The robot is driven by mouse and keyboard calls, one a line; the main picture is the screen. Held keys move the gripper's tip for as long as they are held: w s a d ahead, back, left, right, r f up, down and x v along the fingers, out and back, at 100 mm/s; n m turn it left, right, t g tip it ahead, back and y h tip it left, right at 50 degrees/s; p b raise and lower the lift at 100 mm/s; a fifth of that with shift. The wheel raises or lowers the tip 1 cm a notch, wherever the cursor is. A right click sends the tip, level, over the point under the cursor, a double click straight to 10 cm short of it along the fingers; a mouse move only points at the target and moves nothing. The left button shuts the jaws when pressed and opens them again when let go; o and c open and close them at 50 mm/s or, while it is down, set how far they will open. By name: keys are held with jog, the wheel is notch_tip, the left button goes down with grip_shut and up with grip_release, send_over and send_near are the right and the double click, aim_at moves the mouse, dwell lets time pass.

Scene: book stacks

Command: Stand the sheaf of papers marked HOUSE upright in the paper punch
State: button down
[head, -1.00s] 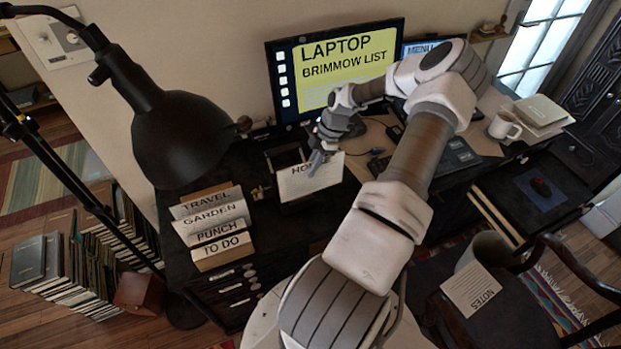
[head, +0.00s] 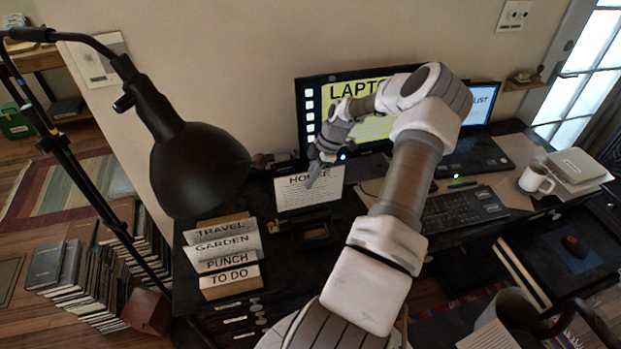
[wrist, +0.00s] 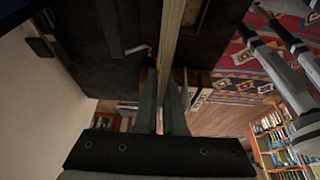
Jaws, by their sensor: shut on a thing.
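The sheaf marked HOUSE (head: 296,197) is a white, roughly upright sheet with its print facing the head camera. My gripper (head: 316,178) is shut on its upper part and covers some of the lettering. In the wrist view the sheaf (wrist: 173,35) shows edge-on as a pale strip between the fingers (wrist: 164,105). A dark device, probably the paper punch (head: 307,233), lies on the black desk just in front of and below the sheaf. I cannot tell whether the sheaf's lower edge touches anything.
A holder with sheets marked TRAVEL, GARDEN, PUNCH and TO DO (head: 229,272) stands at the front left. A black lamp (head: 198,170) hangs beside it. A monitor (head: 310,112) stands behind my gripper. A keyboard (head: 455,208), laptop and mug (head: 536,180) are to the right.

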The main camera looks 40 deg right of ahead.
aim_at(309, 201)
jog(key=shift+f+b, duration=0.9)
jog(key=shift+f, duration=1.55)
jog(key=shift+f+b, duration=1.9)
jog(key=shift+f, duration=0.25)
jog(key=c, duration=0.9)
grip_release()
jog(key=shift+d+r, duration=0.1)
jog(key=shift+r, duration=0.05)
jog(key=b+v, duration=0.1)
jog(key=v, duration=1.6)
jog(key=shift+r+b, duration=0.1)
jog(key=shift+b, duration=0.25)
